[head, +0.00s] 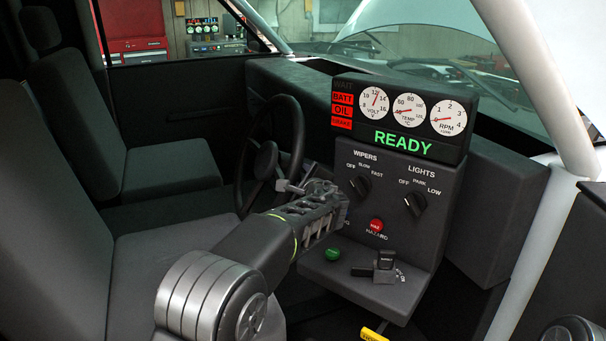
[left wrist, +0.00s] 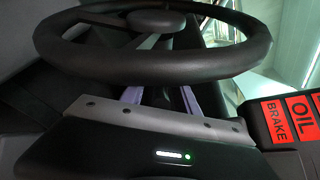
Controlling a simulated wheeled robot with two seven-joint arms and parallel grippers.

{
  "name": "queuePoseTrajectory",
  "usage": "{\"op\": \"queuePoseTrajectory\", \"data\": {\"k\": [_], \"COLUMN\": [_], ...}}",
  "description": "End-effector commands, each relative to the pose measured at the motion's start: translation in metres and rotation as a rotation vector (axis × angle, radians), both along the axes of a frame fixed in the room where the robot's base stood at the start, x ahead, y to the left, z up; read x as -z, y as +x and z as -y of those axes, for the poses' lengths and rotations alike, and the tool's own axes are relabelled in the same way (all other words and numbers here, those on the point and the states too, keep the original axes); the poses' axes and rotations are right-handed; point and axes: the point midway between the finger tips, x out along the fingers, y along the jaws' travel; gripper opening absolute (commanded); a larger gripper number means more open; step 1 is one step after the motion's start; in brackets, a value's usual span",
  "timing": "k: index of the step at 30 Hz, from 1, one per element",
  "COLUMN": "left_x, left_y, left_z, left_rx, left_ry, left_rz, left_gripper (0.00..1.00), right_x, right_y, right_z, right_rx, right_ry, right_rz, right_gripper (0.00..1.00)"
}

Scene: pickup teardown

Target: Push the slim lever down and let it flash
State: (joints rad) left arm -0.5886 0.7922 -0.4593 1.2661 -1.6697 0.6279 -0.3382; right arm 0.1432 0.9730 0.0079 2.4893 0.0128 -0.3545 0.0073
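My left gripper (head: 288,187) is at the near side of the steering wheel (head: 262,160), over the column area. In the left wrist view its two pale fingers (left wrist: 160,95) stand apart with a dark gap between them, and I see nothing held. The steering wheel rim (left wrist: 150,68) crosses that view just beyond the fingers. I cannot make out the slim lever for certain; the wheel, fingers and gripper body may hide it.
The dash panel (head: 400,215) stands right of the gripper with a lit READY sign, red warning lights, gauges (head: 374,101), two knobs and a red hazard button (head: 376,225). Below are a green knob (head: 332,254) and a black selector (head: 385,261). Seats are at left.

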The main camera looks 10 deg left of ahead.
Motion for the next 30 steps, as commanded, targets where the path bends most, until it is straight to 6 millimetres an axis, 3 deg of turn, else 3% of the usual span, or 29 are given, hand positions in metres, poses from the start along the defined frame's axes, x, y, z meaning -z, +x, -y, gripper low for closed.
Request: {"op": "queuePoseTrajectory", "data": {"k": [6, 19, 30], "left_x": [0.0003, 0.0001, 0.0003], "left_y": [0.0000, -0.0003, -0.0004], "left_z": [0.0002, 0.0002, 0.0000], "left_rx": [0.000, 0.000, -0.001], "left_ry": [0.000, 0.000, 0.000], "left_rz": [0.000, 0.000, 0.000], "left_gripper": [0.36, 0.01, 0.00], "right_x": [0.0006, 0.0004, 0.0004], "right_y": [0.0000, 0.0001, 0.0001], "right_z": [0.0001, 0.0000, 0.0000], "right_rx": [0.000, 0.000, 0.000], "right_ry": [0.000, 0.000, 0.000], "right_rz": [0.000, 0.000, 0.000], "right_gripper": [0.36, 0.36, 0.36]}}
